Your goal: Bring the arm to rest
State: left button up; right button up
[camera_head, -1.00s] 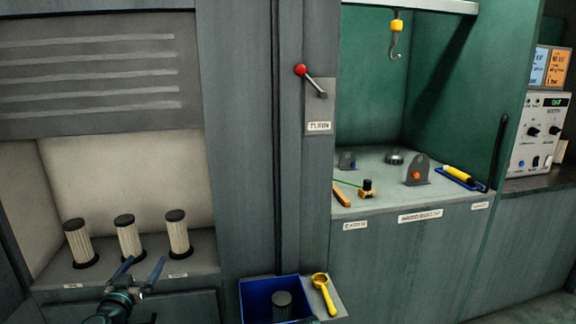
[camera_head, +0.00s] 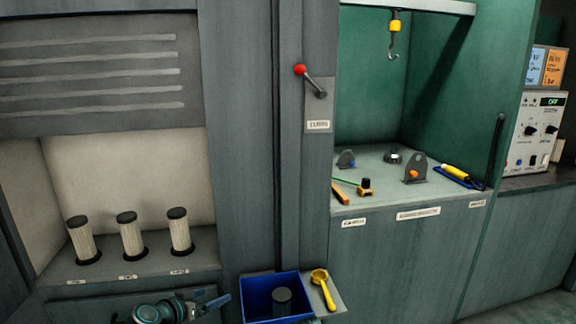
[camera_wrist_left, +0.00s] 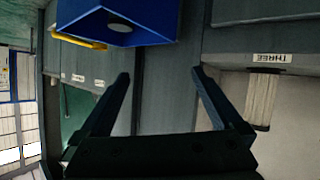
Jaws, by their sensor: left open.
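My left gripper (camera_head: 212,302) is low at the bottom of the head view, in front of the cabinet and just left of the blue bin. In the left wrist view its two fingers (camera_wrist_left: 162,75) are spread apart with nothing between them. My right gripper is not in view.
A blue bin (camera_head: 254,302) with a dark cylinder (camera_head: 282,297) inside stands beside a yellow tool (camera_head: 324,290). Several filter cartridges (camera_head: 132,236) stand on the left shelf. A red-knobbed lever (camera_head: 300,70) is on the post. A hook (camera_head: 393,52) hangs over the right bench (camera_head: 375,190).

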pick_arm(q)
jog(key=s+d+f+n+g+y, duration=0.1)
jog(key=s+d+f+g+y, duration=0.2)
jog(key=s+f+g, duration=0.3)
jog(key=s+d+f+n+g+y, duration=0.2)
jog(key=s+f+g, duration=0.2)
jog(key=s+f, duration=0.25)
jog(key=s+d+m+g+y, duration=0.2)
jog(key=s+d+m, duration=0.2)
jog(key=s+d, duration=0.5)
notch_tip(320, 180, up, 29)
jog(key=w+d+p, duration=0.1)
jog(key=p, duration=2.8)
jog(key=shift+w+d+r, duration=0.15)
jog(key=shift+w, duration=0.25)
